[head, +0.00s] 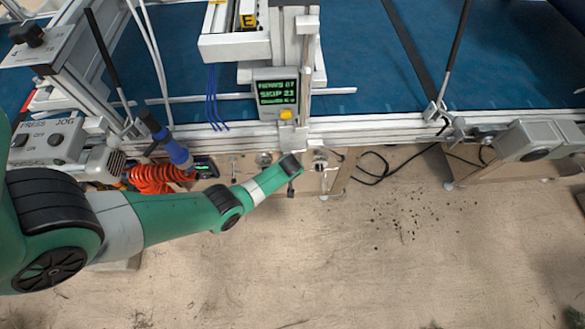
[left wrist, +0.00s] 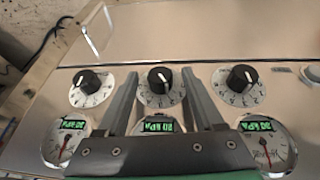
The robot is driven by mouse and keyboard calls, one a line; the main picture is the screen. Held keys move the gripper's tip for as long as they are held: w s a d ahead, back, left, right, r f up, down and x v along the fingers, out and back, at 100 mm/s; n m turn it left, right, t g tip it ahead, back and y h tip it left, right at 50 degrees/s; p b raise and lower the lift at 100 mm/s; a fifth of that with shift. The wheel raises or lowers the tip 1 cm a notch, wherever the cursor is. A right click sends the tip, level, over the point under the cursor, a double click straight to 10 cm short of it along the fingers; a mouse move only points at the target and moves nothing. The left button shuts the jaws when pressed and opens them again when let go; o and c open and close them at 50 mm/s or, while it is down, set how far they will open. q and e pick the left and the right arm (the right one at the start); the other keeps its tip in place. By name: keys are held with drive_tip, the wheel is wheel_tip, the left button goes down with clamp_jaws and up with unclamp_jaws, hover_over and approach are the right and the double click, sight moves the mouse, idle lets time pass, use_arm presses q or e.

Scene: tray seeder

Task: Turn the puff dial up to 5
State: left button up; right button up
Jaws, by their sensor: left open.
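In the left wrist view, three black dials with white pointer marks and white numbered plates stand in a row: a left dial (left wrist: 88,82), a middle dial (left wrist: 160,79) and a right dial (left wrist: 241,78). I cannot read a label that tells which is the puff dial. My left gripper (left wrist: 160,72) is open, its two fingers on either side of the middle dial; I cannot tell whether they touch it. The middle dial's pointer points up in the picture. In the head view my left gripper (head: 291,172) is at the machine's front panel; it hides part of it.
Below the dials are gauges with green displays, a left gauge (left wrist: 63,142) and a right gauge (left wrist: 266,145); my gripper partly hides the middle one. A screen with green text (head: 277,92) stands above the panel. A black cable (head: 375,172) lies right; open floor (head: 330,260) is in front.

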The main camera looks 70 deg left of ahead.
use_arm(q)
drive_tip(key=shift+a+f, duration=0.1)
drive_tip(key=shift+f, duration=0.05)
clamp_jaws()
idle(0.4)
drive_tip(key=shift+w, duration=0.1)
drive_tip(key=g+b, duration=0.1)
drive_tip(key=g, duration=0.1)
drive_tip(key=shift+w+m+g+y, duration=0.15)
drive_tip(key=shift+m+g+y, duration=0.15)
drive_tip(key=shift+y, duration=0.1)
